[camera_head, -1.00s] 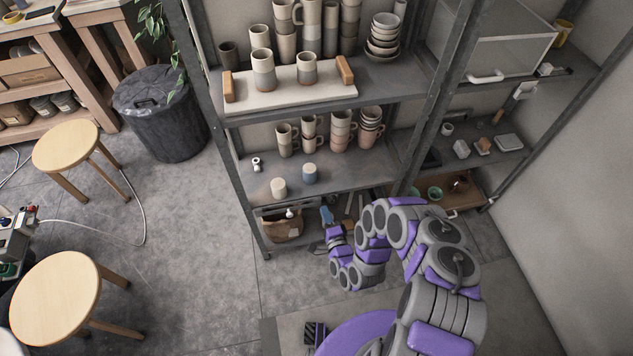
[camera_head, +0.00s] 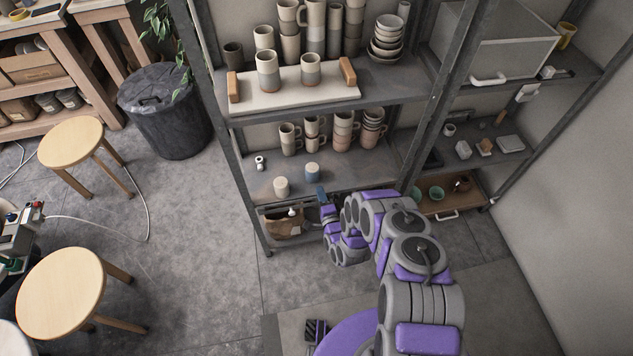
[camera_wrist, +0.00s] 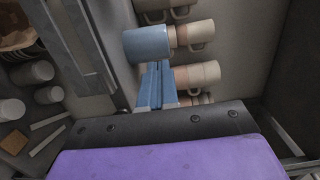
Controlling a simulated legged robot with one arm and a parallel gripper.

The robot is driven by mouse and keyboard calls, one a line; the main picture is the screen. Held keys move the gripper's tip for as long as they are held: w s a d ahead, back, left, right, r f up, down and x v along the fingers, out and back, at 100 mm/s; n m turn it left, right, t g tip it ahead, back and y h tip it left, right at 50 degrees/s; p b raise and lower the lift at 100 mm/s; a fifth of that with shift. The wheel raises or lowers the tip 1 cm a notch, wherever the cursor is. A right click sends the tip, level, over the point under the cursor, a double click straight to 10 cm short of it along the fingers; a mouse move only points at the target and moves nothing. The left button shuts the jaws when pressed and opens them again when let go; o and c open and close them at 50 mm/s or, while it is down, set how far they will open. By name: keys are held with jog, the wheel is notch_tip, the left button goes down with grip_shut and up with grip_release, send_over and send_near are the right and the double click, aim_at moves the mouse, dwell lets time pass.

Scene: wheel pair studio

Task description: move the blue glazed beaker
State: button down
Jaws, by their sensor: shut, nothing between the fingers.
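The blue glazed beaker (camera_head: 312,173) stands upright near the front edge of the middle shelf, right of a cream beaker (camera_head: 281,187). In the wrist view the blue beaker (camera_wrist: 147,45) lies just beyond my fingertips. My gripper (camera_head: 321,194) is in front of that shelf edge, below and slightly right of the beaker. Its blue fingers also show in the wrist view (camera_wrist: 155,68), shut together with nothing between them. I cannot tell whether the fingertips touch the beaker.
Several mugs (camera_head: 343,130) stand farther back on the same shelf. The upper shelf (camera_head: 392,82) carries beakers, bowls and a white board. A metal upright (camera_head: 428,112) stands to the right. The shelf left of the beakers holds a small white item (camera_head: 260,163) and is otherwise fairly clear.

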aim_at(314, 175)
jog(key=x, duration=0.5)
jog(key=shift+b, duration=0.4)
jog(key=shift+w+a, duration=0.1)
jog(key=shift+w, duration=0.25)
